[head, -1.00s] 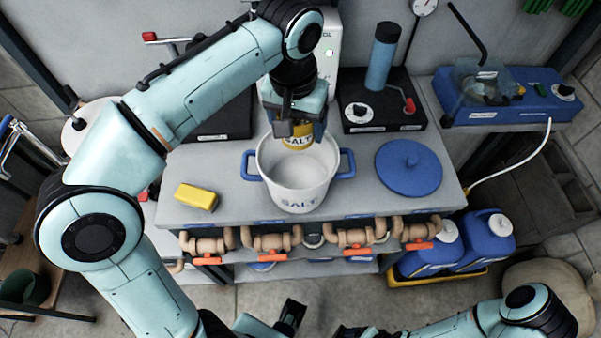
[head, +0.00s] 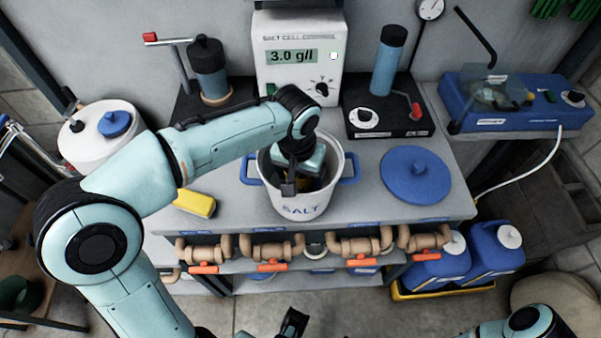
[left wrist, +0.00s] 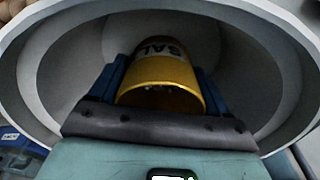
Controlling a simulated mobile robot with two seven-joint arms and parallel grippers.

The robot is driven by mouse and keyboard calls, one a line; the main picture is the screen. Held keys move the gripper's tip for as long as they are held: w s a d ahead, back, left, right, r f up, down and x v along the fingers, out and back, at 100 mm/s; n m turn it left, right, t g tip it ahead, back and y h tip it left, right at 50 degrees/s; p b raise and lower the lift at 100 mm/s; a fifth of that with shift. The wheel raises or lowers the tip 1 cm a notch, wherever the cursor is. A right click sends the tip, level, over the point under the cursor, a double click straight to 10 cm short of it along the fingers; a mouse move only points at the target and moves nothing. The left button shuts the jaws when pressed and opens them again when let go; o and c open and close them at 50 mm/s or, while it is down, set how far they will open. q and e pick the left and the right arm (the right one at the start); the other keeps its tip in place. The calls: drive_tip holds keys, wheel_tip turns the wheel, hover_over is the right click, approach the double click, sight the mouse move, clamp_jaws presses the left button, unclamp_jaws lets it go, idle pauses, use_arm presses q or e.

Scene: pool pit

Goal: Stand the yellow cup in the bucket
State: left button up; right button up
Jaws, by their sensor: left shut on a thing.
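The white bucket (head: 275,197), marked SALT and with blue side handles, stands on the grey bench. My left gripper (head: 308,182) reaches down inside its mouth. In the left wrist view, it is shut on the yellow cup (left wrist: 160,72), with a blue finger on either side. The cup has a SALT label and is surrounded by the bucket's pale inner wall (left wrist: 235,60). In the head view the gripper mostly hides the cup. I cannot tell whether the cup touches the bucket floor. My right gripper (head: 291,323) shows only partly at the bottom edge; its jaws are unclear.
A yellow block (head: 195,203) lies left of the bucket, and a blue lid (head: 415,180) lies right. A salt meter (head: 297,75) reading 3.0 g/l stands behind. Pipes with orange valves (head: 272,266) run along the bench front.

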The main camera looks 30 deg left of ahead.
use_arm(q)
drive_tip(key=shift+f, duration=0.15)
drive_tip(key=o, duration=1.1)
drive_tip(key=shift+c, duration=0.2)
drive_tip(key=shift+r, duration=0.2)
wheel_tip(320, 180, up, 12)
drive_tip(key=s+p, duration=0.1)
drive_tip(key=p, duration=0.1)
drive_tip(key=shift+s, duration=0.2)
drive_tip(key=shift+d+f, duration=0.1)
drive_tip(key=shift+d, duration=0.05)
